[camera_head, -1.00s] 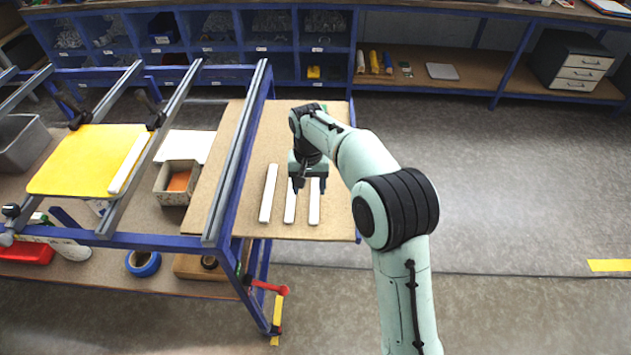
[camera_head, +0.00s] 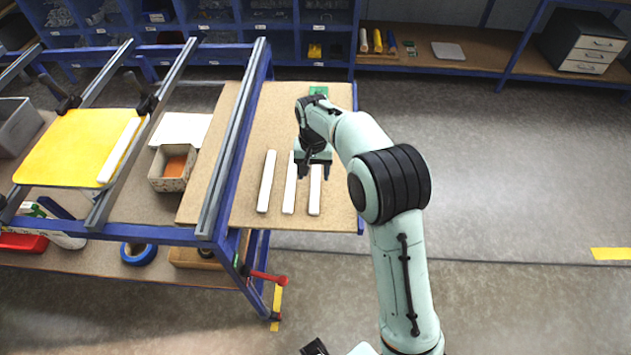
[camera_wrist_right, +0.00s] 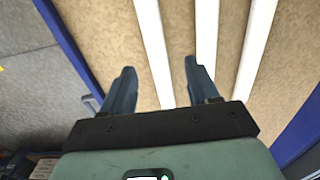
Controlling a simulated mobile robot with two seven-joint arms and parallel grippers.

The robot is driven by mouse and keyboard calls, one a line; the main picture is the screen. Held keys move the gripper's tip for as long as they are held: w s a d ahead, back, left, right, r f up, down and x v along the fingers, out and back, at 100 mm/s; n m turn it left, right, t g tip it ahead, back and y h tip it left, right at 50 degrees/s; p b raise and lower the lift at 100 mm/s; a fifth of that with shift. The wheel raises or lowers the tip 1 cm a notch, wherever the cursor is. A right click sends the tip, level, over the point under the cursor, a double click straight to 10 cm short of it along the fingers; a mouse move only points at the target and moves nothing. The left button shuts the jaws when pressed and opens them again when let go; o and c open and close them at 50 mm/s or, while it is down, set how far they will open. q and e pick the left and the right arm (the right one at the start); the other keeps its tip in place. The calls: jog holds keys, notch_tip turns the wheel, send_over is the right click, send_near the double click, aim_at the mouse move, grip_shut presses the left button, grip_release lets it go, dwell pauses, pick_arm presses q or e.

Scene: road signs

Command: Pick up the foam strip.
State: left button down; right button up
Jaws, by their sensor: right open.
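Three long white foam strips lie side by side on a brown board: a left one (camera_head: 267,182), a middle one (camera_head: 289,190) and a right one (camera_head: 315,192). My right gripper (camera_head: 315,171) is open and empty over the far part of the right strip. In the right wrist view, that strip (camera_wrist_right: 153,45) runs between the two open fingers (camera_wrist_right: 160,66); the middle strip (camera_wrist_right: 207,40) and left strip (camera_wrist_right: 254,45) lie outside them. Fingertip height above the board is hard to tell. My left gripper is not recognisable in these views.
Another white strip (camera_head: 119,151) lies on a yellow panel (camera_head: 62,150) at the left. Grey rails (camera_head: 233,140) on a blue frame border the board on the left. An open box (camera_head: 172,168) stands between rails. Open floor lies to the right.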

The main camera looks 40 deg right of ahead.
aim_at(315, 184)
jog(key=f, duration=0.5)
jog(key=shift+d, duration=0.3)
grip_shut()
jog(key=shift+r, duration=0.2)
